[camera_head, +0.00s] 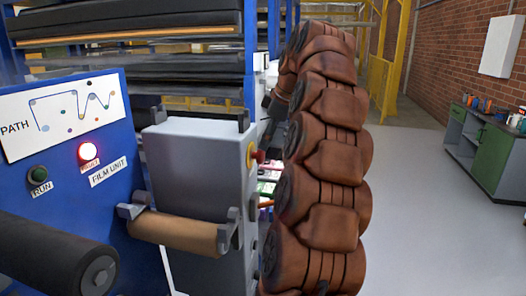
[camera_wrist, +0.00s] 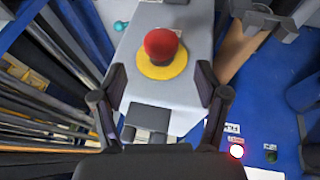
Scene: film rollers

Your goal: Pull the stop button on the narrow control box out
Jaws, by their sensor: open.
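The narrow control box (camera_head: 198,168) is a grey upright box beside the blue panel. Its stop button (camera_wrist: 161,44) is a red mushroom knob on a round yellow plate. The button (camera_head: 257,155) shows edge-on at the box's right side in the head view. My gripper (camera_wrist: 162,82) is open, with one dark finger on each side in the wrist view. The button lies above the gap between the fingertips in that picture, and nothing is held. In the head view my brown arm hides most of what is to the right of the box.
The blue panel (camera_head: 66,170) carries a lit red lamp (camera_head: 88,153) and a green run button (camera_head: 38,174). A tan roller (camera_head: 175,232) sits on brackets in front of the box. Dark rollers (camera_head: 165,60) are stacked behind. Floor at right is clear before a green cabinet (camera_head: 491,157).

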